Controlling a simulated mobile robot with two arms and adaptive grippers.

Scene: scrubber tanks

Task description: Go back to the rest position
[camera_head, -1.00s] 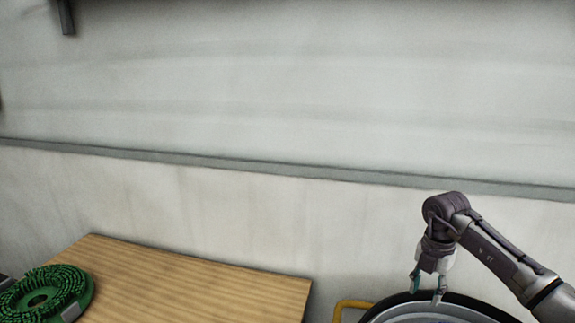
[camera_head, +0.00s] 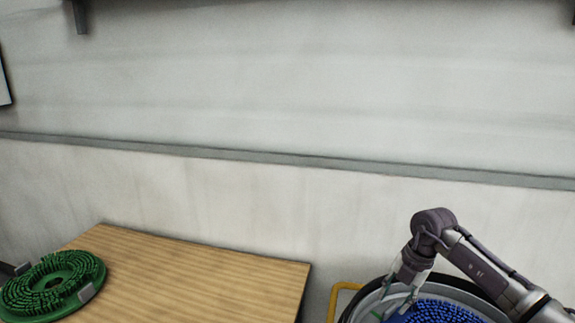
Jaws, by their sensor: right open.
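My right gripper (camera_head: 398,302) is open, with its fingers pointing down over the left part of a round tank opening (camera_head: 368,300) at the lower right. Nothing shows between its fingers. A blue bristled brush (camera_head: 445,313) lies inside the tank, to the right of the fingers and partly cut by the bottom edge. Whether the fingertips touch the tank cannot be told. My left gripper is not in view.
A wooden table top (camera_head: 205,275) spans the lower left. A green round bristled brush (camera_head: 55,285) lies at its left end. A yellow bar (camera_head: 335,298) stands beside the tank. A pale wall (camera_head: 290,90) with a grey rail (camera_head: 280,158) closes off the back.

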